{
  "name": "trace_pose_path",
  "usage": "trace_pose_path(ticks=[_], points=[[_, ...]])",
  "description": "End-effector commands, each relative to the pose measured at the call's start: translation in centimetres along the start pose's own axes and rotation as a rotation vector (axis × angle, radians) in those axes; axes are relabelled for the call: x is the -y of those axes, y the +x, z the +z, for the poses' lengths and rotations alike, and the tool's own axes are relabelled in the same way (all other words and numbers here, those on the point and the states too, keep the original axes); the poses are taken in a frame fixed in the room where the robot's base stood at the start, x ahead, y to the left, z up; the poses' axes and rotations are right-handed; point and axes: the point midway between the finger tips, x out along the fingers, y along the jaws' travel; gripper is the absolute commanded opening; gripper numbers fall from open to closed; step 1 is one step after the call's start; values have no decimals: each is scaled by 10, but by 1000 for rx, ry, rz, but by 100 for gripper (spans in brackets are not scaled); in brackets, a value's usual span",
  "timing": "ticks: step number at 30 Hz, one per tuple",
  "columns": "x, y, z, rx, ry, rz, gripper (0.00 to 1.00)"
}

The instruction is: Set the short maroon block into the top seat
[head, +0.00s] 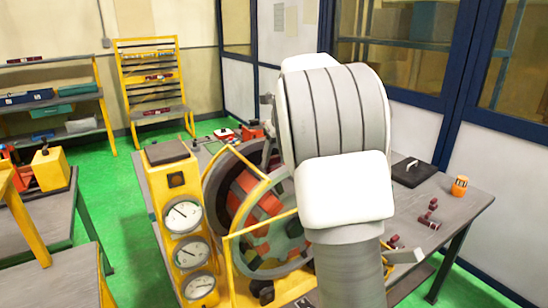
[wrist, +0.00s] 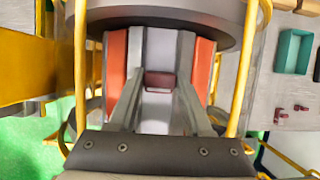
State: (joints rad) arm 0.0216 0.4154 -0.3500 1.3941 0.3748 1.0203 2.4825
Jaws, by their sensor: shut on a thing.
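In the wrist view, my gripper (wrist: 160,88) is shut on a small maroon block (wrist: 160,79), held between the two fingertips. The block is in front of a pale slot (wrist: 160,48) with grey walls, flanked by orange segments (wrist: 117,55) of the stator. Whether the block touches the slot floor, I cannot tell. In the head view, the round stator (head: 268,212) with red-orange and grey segments stands in a yellow frame. My own arm hides my gripper, the held block and the stator's right side there.
Yellow rails (wrist: 243,70) stand close on both sides of the slot. A yellow gauge panel (head: 180,225) is left of the stator. Loose maroon blocks (head: 430,215) lie on the table at right, near an orange cup (head: 459,187) and a black plate (head: 408,172). A teal bin (wrist: 293,50) shows in the wrist view.

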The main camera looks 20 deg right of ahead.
Motion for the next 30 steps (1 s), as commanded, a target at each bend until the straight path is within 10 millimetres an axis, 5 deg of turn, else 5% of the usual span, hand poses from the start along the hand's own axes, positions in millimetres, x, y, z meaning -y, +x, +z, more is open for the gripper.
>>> trace_pose_path(ticks=[23, 24, 30], points=[[0, 6, -2, 1, 0, -1, 0], [0, 6, -2, 2, 0, -1, 55], [0, 6, -2, 1, 0, 0, 84]])
